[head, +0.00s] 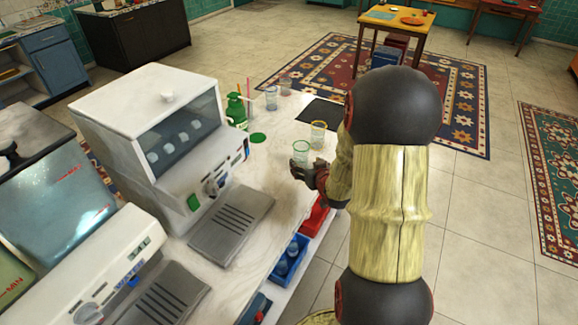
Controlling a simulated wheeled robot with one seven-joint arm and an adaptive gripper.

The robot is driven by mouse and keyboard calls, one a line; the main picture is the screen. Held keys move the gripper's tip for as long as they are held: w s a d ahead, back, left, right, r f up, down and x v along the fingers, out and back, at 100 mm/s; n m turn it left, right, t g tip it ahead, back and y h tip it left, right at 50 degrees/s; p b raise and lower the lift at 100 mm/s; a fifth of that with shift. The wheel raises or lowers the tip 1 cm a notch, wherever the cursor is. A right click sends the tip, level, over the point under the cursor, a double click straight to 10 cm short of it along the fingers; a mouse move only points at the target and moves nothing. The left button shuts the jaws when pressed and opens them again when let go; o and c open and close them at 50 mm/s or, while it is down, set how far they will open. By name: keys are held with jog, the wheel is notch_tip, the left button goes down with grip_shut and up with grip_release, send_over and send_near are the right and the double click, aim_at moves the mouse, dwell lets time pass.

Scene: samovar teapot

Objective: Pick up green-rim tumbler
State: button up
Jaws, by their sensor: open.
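A clear tumbler with a green rim (301,150) stands on the pale counter (262,182) near its right edge. My gripper (304,168) is open, with its dark fingers low at the near side of this tumbler. The fingers overlap the tumbler's lower part in the head view, and I cannot tell whether they touch it. A second clear tumbler with a yellowish rim (318,133) stands just behind it. My arm covers the area to the right.
Two more glasses, a bluish one (271,98) and a clear one (286,86), stand farther back.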

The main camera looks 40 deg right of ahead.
aim_at(303, 162)
jog(key=b+x, duration=0.1)
jog(key=x, duration=0.2)
jog(key=b+x, duration=0.1)
jog(key=x, duration=0.3)
jog(key=shift+s+f+b, duration=0.2)
jog(key=shift+f+b, duration=0.1)
jog(key=shift+b, duration=0.05)
jog(key=shift+w+d+f, duration=0.1)
jog(key=shift+w+d, duration=0.05)
jog(key=shift+w, duration=0.3)
jog(key=c, duration=0.3)
jog(key=c, duration=1)
